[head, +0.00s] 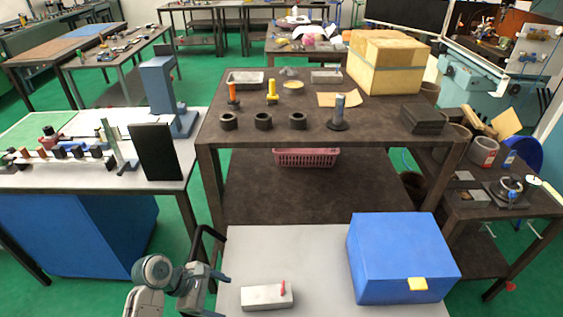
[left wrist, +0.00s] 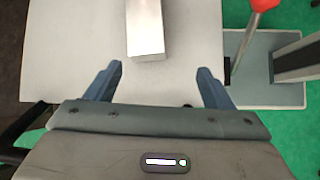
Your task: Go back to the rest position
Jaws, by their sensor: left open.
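My left gripper (head: 212,277) is at the lower left of the head view, beside the left edge of the light grey tabletop (head: 300,245). In the left wrist view its two fingers (left wrist: 158,84) are spread apart with nothing between them. A pale metal block (left wrist: 145,28) lies beyond the fingertips, apart from them. In the head view a pale block with a small red part (head: 265,297) lies on the grey tabletop, to the right of the gripper. My right gripper is not in view.
A blue box (head: 395,258) with a yellow tab stands right on the grey tabletop. A dark bench (head: 300,170) behind holds rings, pegs and a yellow box (head: 388,65). A red-knobbed lever (left wrist: 262,5) shows at upper right in the left wrist view. The middle of the grey top is clear.

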